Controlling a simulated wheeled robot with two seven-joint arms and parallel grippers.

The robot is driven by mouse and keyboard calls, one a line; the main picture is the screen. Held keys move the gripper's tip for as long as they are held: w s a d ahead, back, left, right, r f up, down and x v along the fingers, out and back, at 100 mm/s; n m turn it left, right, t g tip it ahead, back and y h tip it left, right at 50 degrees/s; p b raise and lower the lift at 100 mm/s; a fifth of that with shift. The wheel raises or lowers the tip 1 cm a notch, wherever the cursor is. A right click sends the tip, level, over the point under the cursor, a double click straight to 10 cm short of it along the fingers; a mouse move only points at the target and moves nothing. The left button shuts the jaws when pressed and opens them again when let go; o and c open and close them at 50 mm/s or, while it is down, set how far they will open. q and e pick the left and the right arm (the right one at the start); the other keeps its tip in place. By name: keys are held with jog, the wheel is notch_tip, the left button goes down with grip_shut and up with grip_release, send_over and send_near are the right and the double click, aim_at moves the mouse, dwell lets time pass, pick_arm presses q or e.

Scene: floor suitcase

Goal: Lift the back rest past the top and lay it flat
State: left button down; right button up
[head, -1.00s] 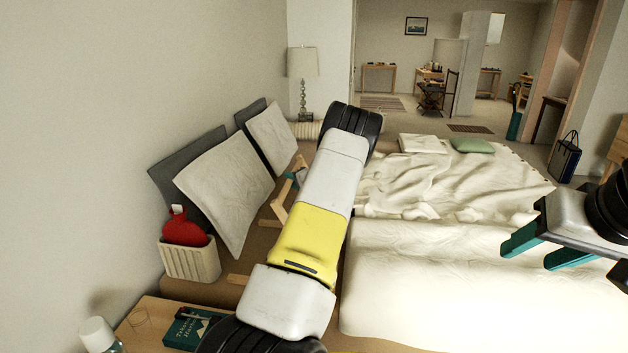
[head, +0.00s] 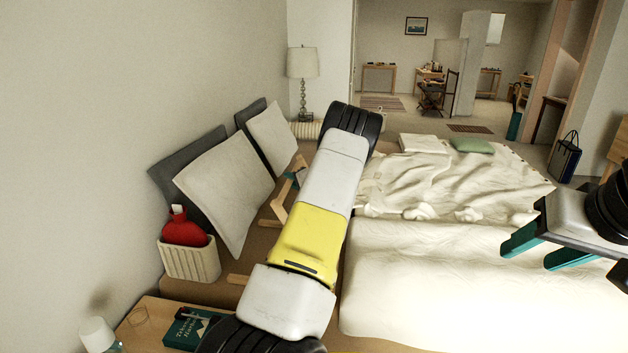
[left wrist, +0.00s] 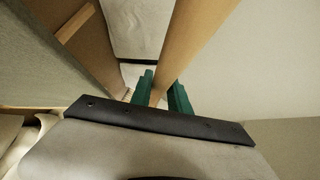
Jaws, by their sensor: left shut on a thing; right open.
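The back rest (head: 280,205) is a pale wooden frame on the brown bed base, beside the pillows in the head view. My left arm hides much of it. In the left wrist view a wooden bar of it (left wrist: 198,38) runs up from between the teal fingers of my left gripper (left wrist: 160,93), which is shut on it. In the head view only a bit of teal of this gripper shows beside the arm. My right gripper (head: 531,253) is open and empty above the bed at the right.
Grey and white pillows (head: 225,190) lean on the wall. A cream blanket (head: 430,285) covers the right of the bed.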

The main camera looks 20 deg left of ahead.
pick_arm(q)
jog(key=shift+d, duration=0.1)
dwell(0.4)
jog(key=w+d+r+m+t+y, duration=0.1)
jog(key=w+d+r+m+y, duration=0.1)
jog(key=d, duration=0.9)
jog(key=shift+w+r, duration=0.35)
jog(key=shift+r, duration=0.4)
jog(key=c, duration=1.3)
grip_release()
jog(key=shift+o, duration=0.2)
jog(key=shift+y, duration=0.3)
jog(key=v, duration=0.7)
jog(key=shift+s+d, duration=0.2)
jog(key=shift+d, duration=0.1)
